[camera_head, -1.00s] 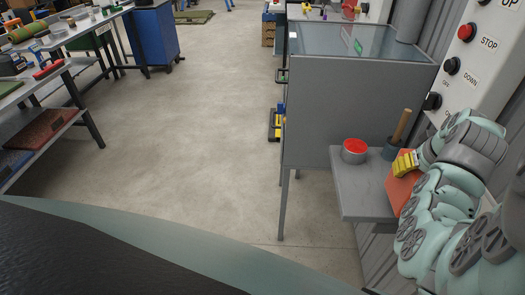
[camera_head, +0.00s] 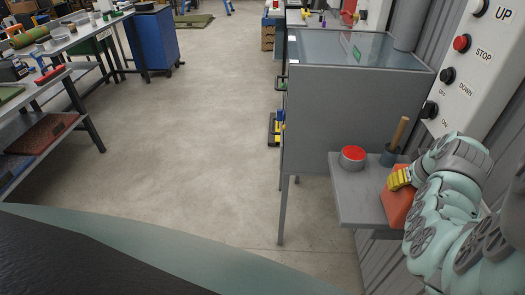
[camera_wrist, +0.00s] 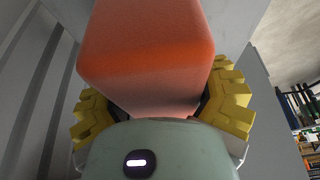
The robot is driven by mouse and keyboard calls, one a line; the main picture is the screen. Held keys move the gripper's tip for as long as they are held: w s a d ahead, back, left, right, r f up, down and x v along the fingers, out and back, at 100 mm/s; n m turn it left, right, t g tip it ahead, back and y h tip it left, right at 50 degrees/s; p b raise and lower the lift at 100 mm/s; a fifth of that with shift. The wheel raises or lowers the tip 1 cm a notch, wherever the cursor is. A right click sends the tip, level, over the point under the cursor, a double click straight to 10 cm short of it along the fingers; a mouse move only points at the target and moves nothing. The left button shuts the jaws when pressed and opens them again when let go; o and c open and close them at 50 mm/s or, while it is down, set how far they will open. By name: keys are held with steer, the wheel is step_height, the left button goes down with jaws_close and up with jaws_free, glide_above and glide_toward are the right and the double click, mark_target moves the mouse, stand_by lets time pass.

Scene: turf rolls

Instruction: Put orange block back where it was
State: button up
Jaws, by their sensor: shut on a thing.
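The orange block (camera_head: 397,208) is at the right end of the small grey shelf (camera_head: 352,194) in the head view. My gripper (camera_head: 400,180), with yellow fingers, is shut on it. In the wrist view the block (camera_wrist: 150,50) fills the middle, between the yellow fingers of my gripper (camera_wrist: 160,115) on both sides. The block's lower part is at the shelf's right side; I cannot tell whether it touches the shelf top. My arm hides the area right of the block.
A round tin with a red top (camera_head: 352,154) and a dark pot with a wooden handle (camera_head: 392,154) stand at the back of the shelf. A grey cabinet (camera_head: 340,120) is behind. A control panel with buttons (camera_head: 470,60) is at the right. The floor to the left is clear.

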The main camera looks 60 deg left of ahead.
steer(key=shift+f, duration=0.15)
steer(key=o, duration=1.3)
steer(key=v, duration=1)
steer(key=shift+a+r+p, duration=0.1)
steer(key=shift+r+p, duration=0.15)
steer(key=shift+p, duration=0.1)
steer(key=p+v, duration=0.2)
steer(key=shift+p, duration=0.3)
